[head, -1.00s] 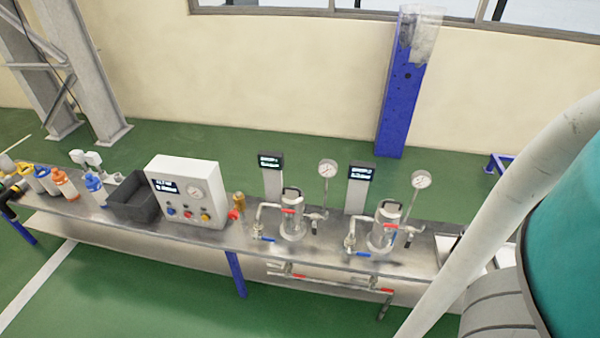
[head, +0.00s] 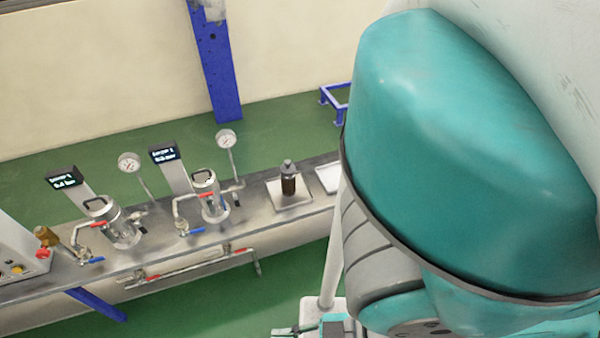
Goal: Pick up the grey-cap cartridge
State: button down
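A dark brown cartridge with a grey cap (head: 288,180) stands upright on a light square tray (head: 291,200) on the steel bench, right of the two metal vessels. It shows in the head view near the middle. My teal and grey arm fills the right side of the view. My gripper cannot be made out in this view.
Two metal vessels with red and blue handles, the left one (head: 120,228) and the right one (head: 213,200), stand on the bench (head: 155,250) with dial gauges and displays. Another white tray (head: 328,177) is partly hidden by my arm. Pipes with red handles run along the bench front.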

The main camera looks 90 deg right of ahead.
aim_at(288, 170)
jog(key=z, duration=1.75)
jog(key=i+l+u, duration=0.1)
jog(key=u, duration=0.25)
jog(key=l+u, duration=0.45)
jog(key=u, duration=0.2)
jog(key=l+u, duration=0.7)
jog(key=u, duration=0.15)
jog(key=k+l, duration=0.25)
jog(key=k, duration=0.15)
jog(key=k+l+u, duration=0.1)
jog(key=k+l, duration=0.2)
jog(key=k+l+z, duration=0.2)
jog(key=k+l, duration=0.4)
jog(key=i, duration=0.4)
jog(key=j, duration=0.05)
